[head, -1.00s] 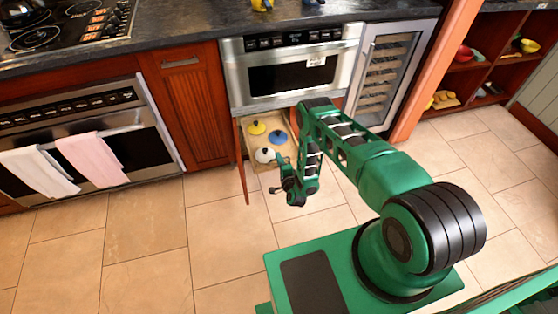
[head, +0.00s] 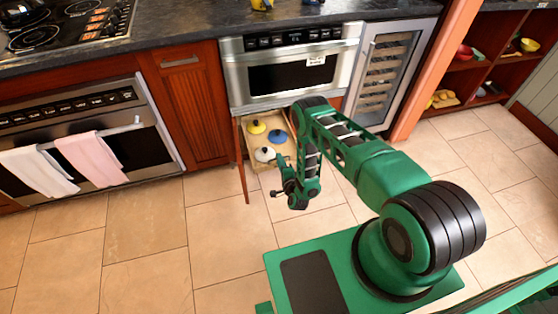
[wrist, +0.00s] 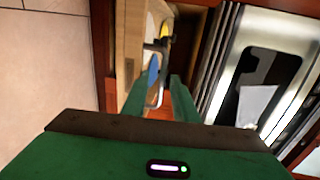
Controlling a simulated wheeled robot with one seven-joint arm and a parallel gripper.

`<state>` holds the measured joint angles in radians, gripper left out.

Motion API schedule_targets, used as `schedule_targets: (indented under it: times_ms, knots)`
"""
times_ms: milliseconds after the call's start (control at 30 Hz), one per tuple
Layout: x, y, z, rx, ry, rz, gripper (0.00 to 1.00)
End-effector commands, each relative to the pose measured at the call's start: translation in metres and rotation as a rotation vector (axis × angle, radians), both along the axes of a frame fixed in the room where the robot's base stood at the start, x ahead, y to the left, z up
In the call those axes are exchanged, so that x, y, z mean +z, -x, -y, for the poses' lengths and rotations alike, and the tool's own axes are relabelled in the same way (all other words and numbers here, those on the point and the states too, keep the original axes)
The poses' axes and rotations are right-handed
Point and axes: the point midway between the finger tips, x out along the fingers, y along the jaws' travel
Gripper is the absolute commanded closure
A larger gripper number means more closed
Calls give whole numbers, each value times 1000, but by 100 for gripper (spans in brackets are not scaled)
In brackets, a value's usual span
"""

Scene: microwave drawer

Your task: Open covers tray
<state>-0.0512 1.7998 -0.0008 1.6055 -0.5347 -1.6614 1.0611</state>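The covers tray is a pale wooden drawer (head: 284,117) pulled out below the microwave, with a dark red wood panel edge (head: 241,165) at its left. In it lie a yellow lid (head: 256,127), a blue lid (head: 278,136) and a white lid (head: 265,154) with dark knobs. My gripper (head: 283,191) is just in front of the drawer's near end. In the wrist view my gripper (wrist: 157,92) has its two green fingers apart, with the blue lid (wrist: 153,70) seen beyond the gap. My arm hides the drawer's right side; I cannot tell whether the fingers touch it.
A steel microwave (head: 292,76) sits above the drawer and also fills the right of the wrist view (wrist: 262,85). A wine cooler (head: 390,75) is to the right, an oven (head: 85,130) with two towels to the left. The tiled floor (head: 150,245) in front is clear.

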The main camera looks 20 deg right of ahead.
Motion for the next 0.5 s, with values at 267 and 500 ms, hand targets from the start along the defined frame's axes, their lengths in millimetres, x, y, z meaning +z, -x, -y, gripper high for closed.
schedule_targets:
  times_ms: [267,500]
  knots:
    - [9,53,0,2,2,-4,74]
    - [14,80,1,0,1,-3,74]
